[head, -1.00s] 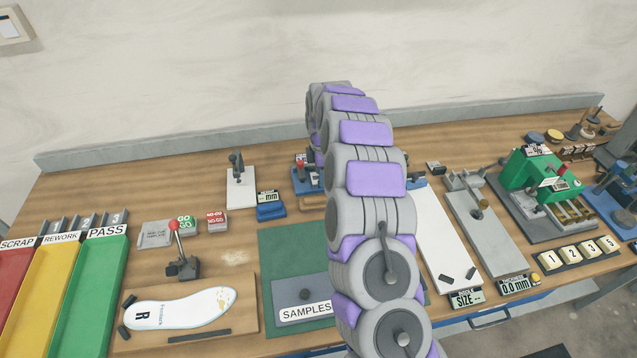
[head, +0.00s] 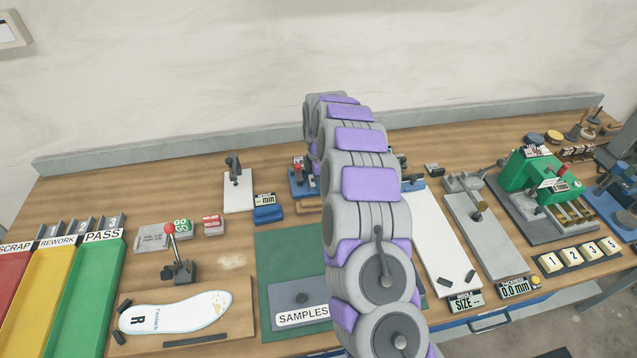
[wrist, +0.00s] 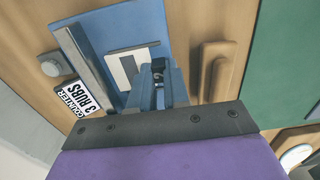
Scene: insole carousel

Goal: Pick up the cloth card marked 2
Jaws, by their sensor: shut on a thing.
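My gripper (wrist: 158,72) shows in the wrist view beyond its dark mounting bar, pointing down at a blue device. It is shut at the right edge of a small grey card with a white panel and a dark stripe (wrist: 128,66). This looks like the cloth card; I cannot read a 2 on it. The card lies over the blue plate (wrist: 140,28) of the device, and I cannot tell whether it touches it. In the head view my arm hides my gripper and the card.
A counter reading 3 RUBS (wrist: 80,100) and a metal bar (wrist: 93,72) are left of the card. A brown block (wrist: 214,72) is on the right. In the head view, a green mat (head: 275,265) and a white board (head: 435,240) flank my arm.

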